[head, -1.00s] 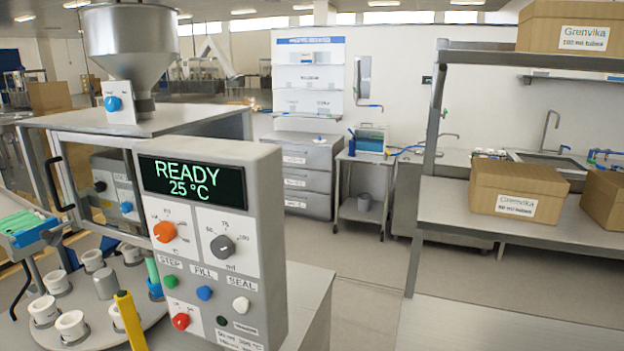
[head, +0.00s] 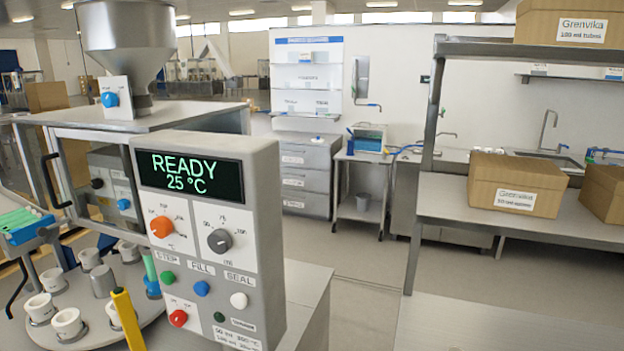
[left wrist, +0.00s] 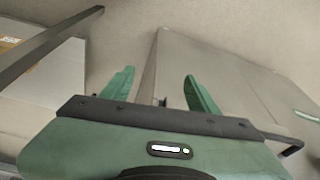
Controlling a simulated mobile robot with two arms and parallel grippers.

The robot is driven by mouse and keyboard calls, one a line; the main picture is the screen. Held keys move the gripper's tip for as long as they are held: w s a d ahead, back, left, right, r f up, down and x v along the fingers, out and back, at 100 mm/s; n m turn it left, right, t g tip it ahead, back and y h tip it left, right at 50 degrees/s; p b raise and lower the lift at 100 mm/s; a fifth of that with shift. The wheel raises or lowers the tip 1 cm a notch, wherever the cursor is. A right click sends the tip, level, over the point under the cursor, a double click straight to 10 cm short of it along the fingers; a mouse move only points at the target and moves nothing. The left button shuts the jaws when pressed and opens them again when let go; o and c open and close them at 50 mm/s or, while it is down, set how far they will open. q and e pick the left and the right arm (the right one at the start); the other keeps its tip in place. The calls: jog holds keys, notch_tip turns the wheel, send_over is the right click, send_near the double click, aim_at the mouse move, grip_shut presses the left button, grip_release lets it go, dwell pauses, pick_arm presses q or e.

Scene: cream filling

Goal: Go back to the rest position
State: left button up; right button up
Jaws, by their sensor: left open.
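My left gripper (left wrist: 160,88) shows in the left wrist view with its two green fingers spread apart and nothing between them. Beyond the fingers are a grey metal surface and the pale floor. Neither gripper shows in the head view. The filling machine stands at the left of the head view, with its control panel (head: 212,240) in front. Its screen (head: 191,175) reads READY 25 °C. A steel hopper (head: 133,40) sits on top of the machine.
A round turntable (head: 97,318) with several white cups is at the lower left, near a yellow post (head: 128,318). A steel shelf (head: 520,215) at the right holds cardboard boxes (head: 515,184). Open floor (head: 350,270) lies between machine and shelf.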

pick_arm(q)
jog(key=s+a+f+b, duration=0.1)
jog(key=s+f, duration=0.8)
jog(key=f, duration=0.3)
jog(key=s+a+f+g+b, duration=0.1)
jog(key=s+a+f, duration=0.1)
jog(key=s+f, duration=0.8)
notch_tip(320, 180, down, 4)
jog(key=shift+s+a+r+g, duration=0.15)
jog(key=shift+r+g, duration=0.05)
jog(key=shift+g, duration=0.1)
